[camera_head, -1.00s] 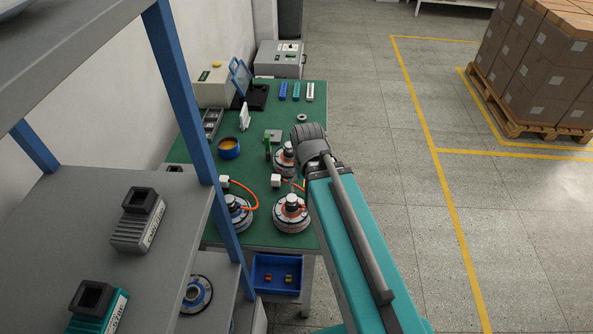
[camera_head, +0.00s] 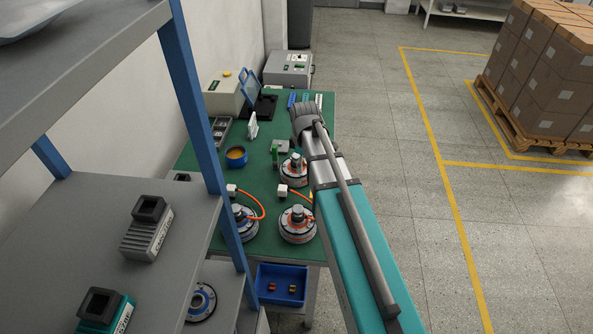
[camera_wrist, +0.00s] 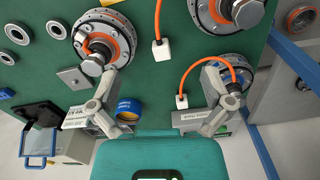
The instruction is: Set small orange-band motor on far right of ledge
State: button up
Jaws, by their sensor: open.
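Three motors stand on the green table. Two have orange bands: one farther back (camera_head: 293,172) and one nearer (camera_head: 297,229). The third (camera_head: 240,224) shows a blue band. The back one looks slightly smaller, though its distance makes this uncertain. In the wrist view the back motor (camera_wrist: 117,41) is upper left, by my left finger; the nearer orange one (camera_wrist: 212,14) is at the top edge; the blue-banded one (camera_wrist: 242,77) is behind my right finger. My gripper (camera_wrist: 163,78) is open and empty. Its fingers are hidden in the head view. I cannot tell which surface is the ledge.
A grey shelf (camera_head: 185,205) with blue posts and two chunky devices stands left. A lower shelf holds a round part (camera_head: 200,301). A blue bin (camera_head: 283,270) hangs at the table's front. Orange cables with white plugs lie among the motors.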

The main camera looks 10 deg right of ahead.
aim_at(296, 162)
jog(key=w+n, duration=1.1)
jog(key=w, duration=0.2)
jog(key=shift+d+r+p, duration=0.3)
jog(key=shift+r+p, duration=0.05)
jog(key=shift+r, duration=0.05)
jog(key=shift+f, duration=0.15)
notch_tip(296, 162, down, 8)
jog(key=b, duration=0.8)
jog(key=shift+f+b, duration=0.2)
jog(key=shift+b, duration=0.15)
jog(key=shift+f, duration=0.15)
notch_tip(296, 162, down, 5)
jog(key=b, duration=0.5)
jog(key=shift+w, duration=0.15)
